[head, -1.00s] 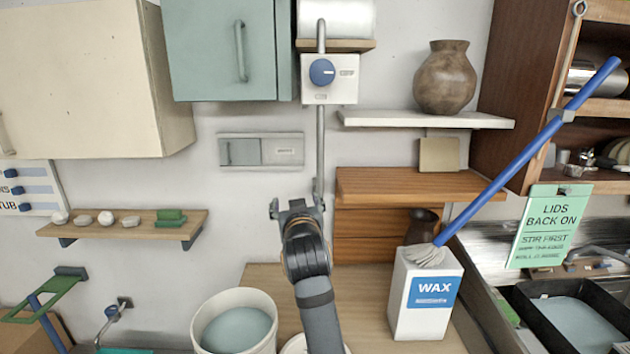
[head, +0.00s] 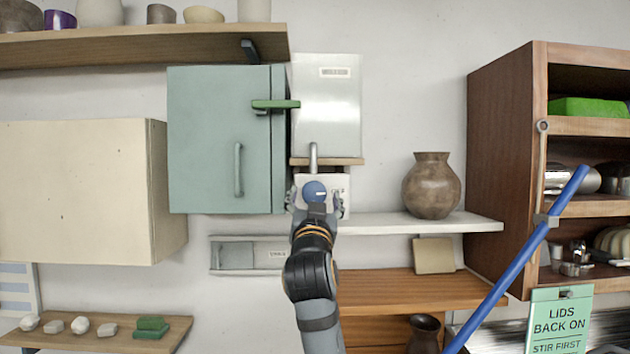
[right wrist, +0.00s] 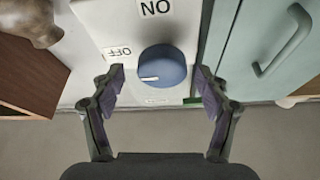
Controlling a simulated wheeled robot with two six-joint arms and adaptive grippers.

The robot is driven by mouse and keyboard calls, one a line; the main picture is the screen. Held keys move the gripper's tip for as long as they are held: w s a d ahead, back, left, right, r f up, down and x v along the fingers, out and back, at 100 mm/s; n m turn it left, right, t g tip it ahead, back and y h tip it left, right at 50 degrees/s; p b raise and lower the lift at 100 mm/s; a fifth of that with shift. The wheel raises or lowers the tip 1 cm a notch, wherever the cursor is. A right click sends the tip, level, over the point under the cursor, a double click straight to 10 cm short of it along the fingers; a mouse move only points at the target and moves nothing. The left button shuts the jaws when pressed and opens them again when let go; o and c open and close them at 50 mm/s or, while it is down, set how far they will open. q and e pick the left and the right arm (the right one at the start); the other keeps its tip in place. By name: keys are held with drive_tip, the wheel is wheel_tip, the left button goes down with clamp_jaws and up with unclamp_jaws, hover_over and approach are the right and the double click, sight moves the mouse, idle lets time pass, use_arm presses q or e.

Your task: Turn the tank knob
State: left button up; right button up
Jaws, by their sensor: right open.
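The tank knob (head: 315,191) is a round blue dial on a white panel (head: 341,183) below the pale metal tank (head: 326,105). My right gripper (head: 315,201) is open in front of the panel. In the right wrist view the knob (right wrist: 164,64) lies between the fingertips of my right gripper (right wrist: 160,73), with a gap visible on each side. Its white mark points left in that view, toward the side of the upside-down OFF label (right wrist: 124,52). The ON label (right wrist: 156,7) is at the top. My left gripper is out of view.
A teal cabinet (head: 215,140) stands close to the left of the panel. A white shelf (head: 400,224) with a brown vase (head: 431,186) is to the right. A blue pole (head: 520,265) slants across the right side.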

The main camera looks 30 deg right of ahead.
drive_tip(key=shift+x, duration=0.75)
drive_tip(key=shift+w+d+r+p, duration=0.1)
drive_tip(key=shift+w+r+p, duration=0.05)
drive_tip(key=shift+w+p, duration=0.2)
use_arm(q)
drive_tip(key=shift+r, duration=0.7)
